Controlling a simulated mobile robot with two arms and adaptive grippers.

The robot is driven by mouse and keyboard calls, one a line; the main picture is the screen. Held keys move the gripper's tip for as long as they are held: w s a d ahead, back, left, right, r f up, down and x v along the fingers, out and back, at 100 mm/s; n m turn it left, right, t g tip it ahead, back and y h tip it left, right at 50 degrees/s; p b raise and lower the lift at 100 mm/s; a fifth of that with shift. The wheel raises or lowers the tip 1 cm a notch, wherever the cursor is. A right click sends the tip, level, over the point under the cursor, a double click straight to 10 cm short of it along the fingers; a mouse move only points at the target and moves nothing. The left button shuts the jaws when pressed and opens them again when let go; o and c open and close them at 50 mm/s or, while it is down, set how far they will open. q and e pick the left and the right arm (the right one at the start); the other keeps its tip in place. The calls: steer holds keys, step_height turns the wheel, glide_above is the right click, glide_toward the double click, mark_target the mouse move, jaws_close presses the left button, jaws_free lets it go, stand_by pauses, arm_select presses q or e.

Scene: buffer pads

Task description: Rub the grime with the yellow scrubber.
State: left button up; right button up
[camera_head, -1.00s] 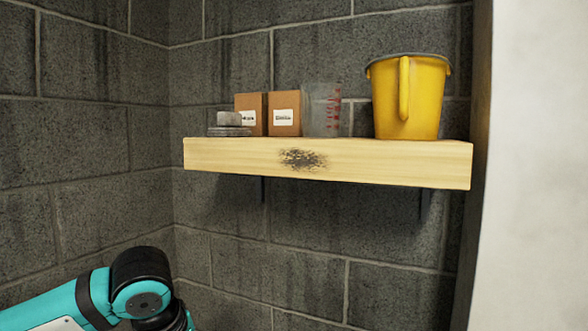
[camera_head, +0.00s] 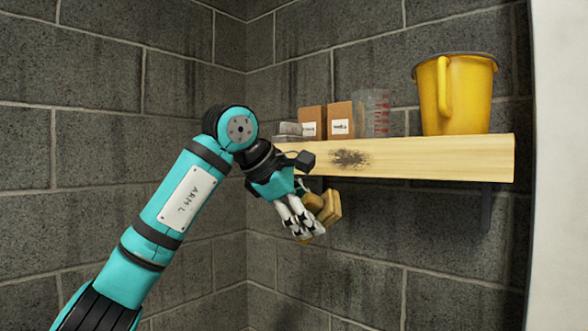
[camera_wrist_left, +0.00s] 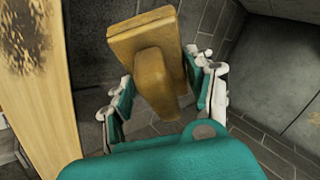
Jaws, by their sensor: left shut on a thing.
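The grime (camera_head: 351,158) is a dark speckled patch on the front face of the pale wooden shelf (camera_head: 440,160). It also shows at the upper left of the left wrist view (camera_wrist_left: 24,32). My left gripper (camera_head: 308,218) is shut on the yellow scrubber (camera_head: 327,207), a brownish-yellow block with a raised grip. In the left wrist view the scrubber (camera_wrist_left: 150,35) sits between the fingers, its block pointing away from the palm. The gripper and scrubber are below and left of the grime, apart from the shelf. My right gripper is not in view.
On the shelf stand a yellow bucket (camera_head: 456,95), a clear measuring cup (camera_head: 376,112), two brown boxes (camera_head: 340,120) and stacked grey pieces (camera_head: 291,129). A grey block wall (camera_head: 330,275) stands behind. A white surface (camera_head: 560,170) edges the right.

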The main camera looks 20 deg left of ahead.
arm_select(q)
steer(key=r+n+t+y, duration=0.1)
steer(key=r+n+t, duration=0.1)
steer(key=r, duration=0.1)
steer(key=a+r+n+t+y+b, duration=0.1)
steer(key=r+n+t, duration=0.1)
steer(key=r, duration=0.1)
steer(key=a+r+n+t+y+b, duration=0.1)
steer(key=r+n, duration=0.1)
steer(key=r, duration=0.1)
steer(key=shift+a+t, duration=0.2)
steer(key=shift+t, duration=0.2)
steer(key=shift+w+r, duration=0.1)
steer(key=shift+r, duration=0.25)
steer(key=w+p, duration=0.1)
steer(key=w, duration=0.1)
steer(key=w+d+p, duration=0.1)
steer(key=w+p, duration=0.1)
steer(key=w, duration=0.1)
steer(key=shift+w+d, duration=0.3)
steer(key=shift+d, duration=0.05)
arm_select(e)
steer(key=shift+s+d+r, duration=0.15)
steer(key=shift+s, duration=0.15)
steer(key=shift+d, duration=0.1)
